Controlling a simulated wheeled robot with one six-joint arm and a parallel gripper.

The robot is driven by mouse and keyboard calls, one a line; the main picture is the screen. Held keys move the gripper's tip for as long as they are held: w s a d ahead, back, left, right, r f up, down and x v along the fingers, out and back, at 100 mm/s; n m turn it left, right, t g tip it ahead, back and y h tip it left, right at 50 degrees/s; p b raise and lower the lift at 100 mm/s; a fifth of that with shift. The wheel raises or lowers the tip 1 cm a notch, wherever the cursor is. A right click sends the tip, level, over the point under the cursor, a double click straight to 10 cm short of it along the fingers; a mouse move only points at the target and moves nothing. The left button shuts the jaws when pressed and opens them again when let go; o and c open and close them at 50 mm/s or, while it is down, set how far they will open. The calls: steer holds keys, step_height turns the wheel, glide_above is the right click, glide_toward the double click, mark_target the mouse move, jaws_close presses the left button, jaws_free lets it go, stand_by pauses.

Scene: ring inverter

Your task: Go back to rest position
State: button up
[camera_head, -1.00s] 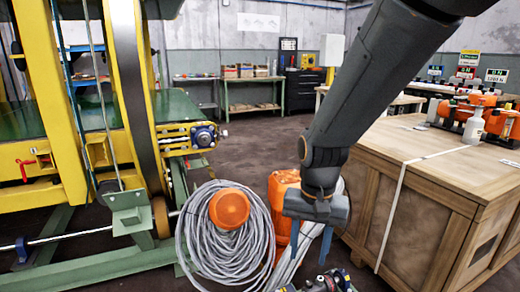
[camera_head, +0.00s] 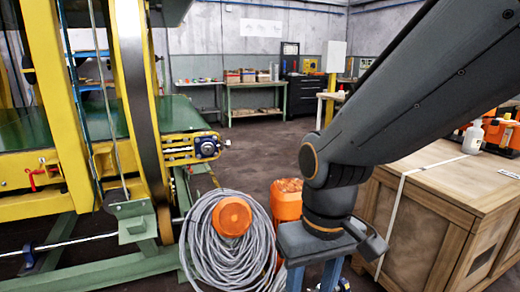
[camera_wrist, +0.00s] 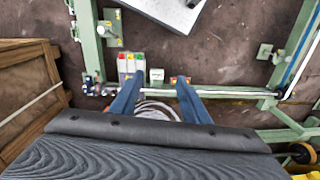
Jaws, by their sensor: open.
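My gripper (camera_head: 312,282) hangs low in the head view, pointing down, with its lower end at the bottom edge of the picture. It also shows in the wrist view (camera_wrist: 155,82), where its two blue fingers stand apart with nothing held between them. My dark grey arm reaches in from the upper right and hides part of the wooden crate and the orange container behind it.
A grey cable coil (camera_head: 243,265) with an orange cap (camera_head: 232,216) lies left of my gripper. An orange container (camera_head: 286,199) stands behind. A wooden crate (camera_head: 421,222) is on the right, a yellow and green machine (camera_head: 140,207) on the left. Open floor (camera_head: 255,158) lies beyond.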

steer(key=s+d+r+m+p, duration=0.1)
steer(key=d+r+m+p, duration=0.2)
steer(key=d+r+p, duration=0.7)
steer(key=shift+d+r+h+p, duration=0.3)
steer(key=shift+r+p, duration=0.9)
steer(key=shift+p, duration=2.6)
